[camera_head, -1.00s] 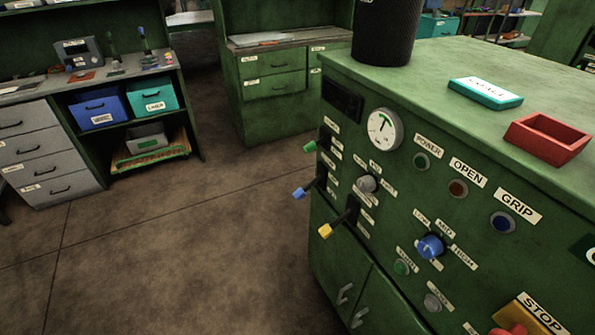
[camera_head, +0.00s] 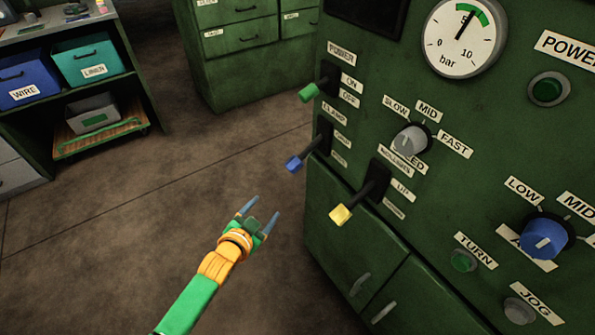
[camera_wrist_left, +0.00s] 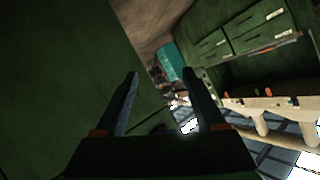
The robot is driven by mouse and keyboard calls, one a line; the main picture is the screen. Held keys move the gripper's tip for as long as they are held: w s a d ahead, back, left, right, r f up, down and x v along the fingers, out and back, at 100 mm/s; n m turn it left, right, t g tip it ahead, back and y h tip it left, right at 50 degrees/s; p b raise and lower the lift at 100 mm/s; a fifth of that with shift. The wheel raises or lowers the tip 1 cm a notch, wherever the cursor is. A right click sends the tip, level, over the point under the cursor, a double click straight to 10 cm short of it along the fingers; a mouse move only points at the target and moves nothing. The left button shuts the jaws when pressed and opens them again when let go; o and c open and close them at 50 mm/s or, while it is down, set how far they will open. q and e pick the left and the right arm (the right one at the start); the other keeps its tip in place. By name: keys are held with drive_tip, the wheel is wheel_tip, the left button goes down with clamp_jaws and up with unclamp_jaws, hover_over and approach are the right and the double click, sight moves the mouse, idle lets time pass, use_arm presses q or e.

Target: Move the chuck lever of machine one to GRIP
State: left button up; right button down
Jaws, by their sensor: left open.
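The green machine panel (camera_head: 455,190) fills the right of the head view. Three levers stick out from its left part: a green-tipped one (camera_head: 309,92) under a POWER label, a blue-tipped one (camera_head: 294,164) below it, and a yellow-tipped one (camera_head: 342,214) lower right. The small labels beside the blue lever are too slanted to read surely. My left gripper (camera_head: 259,207) is open and empty, below and left of the blue lever, apart from it. In the left wrist view its two fingers (camera_wrist_left: 160,76) are spread with nothing between them. My right gripper is out of view.
Knobs, buttons and a pressure gauge (camera_head: 461,36) cover the panel right of the levers. Cabinet doors with handles (camera_head: 360,284) lie below. A shelf with a blue WIRE bin (camera_head: 28,84) and teal LINER bin (camera_head: 92,60) stands far left. The floor between is clear.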

sight(299, 158)
use_arm(q)
drive_tip(key=w+d+r+m+t+h+b, duration=0.1)
drive_tip(key=w+d+r, duration=0.1)
drive_tip(key=r, duration=0.1)
drive_tip(key=w+d+r+m+t+h+b, duration=0.1)
drive_tip(key=w+d+r+b, duration=0.1)
drive_tip(key=w+d+r, duration=0.1)
drive_tip(key=w+d+r+m+t+h+b, duration=0.1)
drive_tip(key=w+d+r+m+h+b, duration=0.1)
drive_tip(key=w+d+r, duration=0.1)
drive_tip(key=shift+d+r, duration=0.25)
drive_tip(key=shift+r, duration=0.6)
drive_tip(key=shift+w+d, duration=0.15)
drive_tip(key=shift+w, duration=0.2)
drive_tip(key=shift+w+r, duration=0.1)
drive_tip(key=shift+r, duration=0.05)
drive_tip(key=c, duration=1)
clamp_jaws()
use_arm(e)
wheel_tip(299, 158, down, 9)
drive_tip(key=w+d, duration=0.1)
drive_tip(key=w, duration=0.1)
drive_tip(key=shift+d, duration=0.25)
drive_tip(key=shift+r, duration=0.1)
